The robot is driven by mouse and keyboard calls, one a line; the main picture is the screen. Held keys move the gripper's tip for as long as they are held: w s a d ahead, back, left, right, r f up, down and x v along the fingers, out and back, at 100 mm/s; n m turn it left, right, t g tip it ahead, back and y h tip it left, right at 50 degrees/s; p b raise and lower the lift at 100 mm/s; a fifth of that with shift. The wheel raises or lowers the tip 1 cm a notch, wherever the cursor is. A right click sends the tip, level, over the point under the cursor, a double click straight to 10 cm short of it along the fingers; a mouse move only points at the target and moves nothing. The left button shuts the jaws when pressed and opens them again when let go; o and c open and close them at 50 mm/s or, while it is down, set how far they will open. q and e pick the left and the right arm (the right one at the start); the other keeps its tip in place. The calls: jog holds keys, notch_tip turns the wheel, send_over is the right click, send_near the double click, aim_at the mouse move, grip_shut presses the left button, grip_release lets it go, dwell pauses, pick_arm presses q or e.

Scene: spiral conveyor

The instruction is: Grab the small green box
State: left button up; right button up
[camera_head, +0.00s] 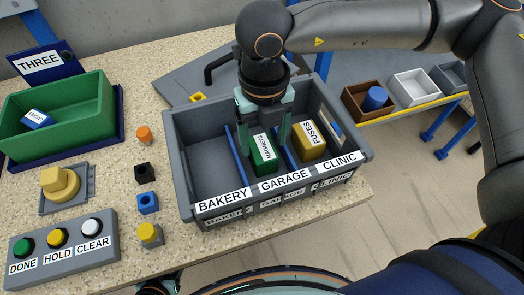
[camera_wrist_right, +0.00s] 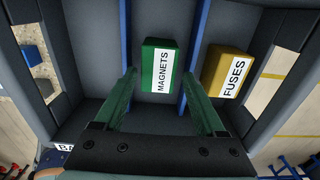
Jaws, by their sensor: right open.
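The small green box (camera_head: 263,163), labelled MAGNETS, lies in the middle compartment, marked GARAGE, of the grey bin (camera_head: 186,187). It also shows in the right wrist view (camera_wrist_right: 150,78), between and beyond my fingers. My right gripper (camera_head: 264,142) points down into the bin over the green box. It is open and empty, with one finger to each side of the box; I cannot tell whether either touches it. My left gripper is not clearly in view.
Blue dividers (camera_head: 238,160) flank the green box. A yellow FUSES box (camera_head: 311,142) lies in the CLINIC compartment. The BAKERY compartment is empty. A green tray (camera_head: 75,105), small coloured blocks and a button panel (camera_head: 62,248) stand to the left.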

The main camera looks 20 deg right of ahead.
aim_at(262, 147)
notch_tip(262, 147, down, 4)
jog(key=shift+w+f, duration=0.1)
jog(key=shift+w, duration=0.05)
jog(key=shift+c, duration=0.4)
jog(key=c, duration=1.1)
jog(key=shift+o, duration=0.2)
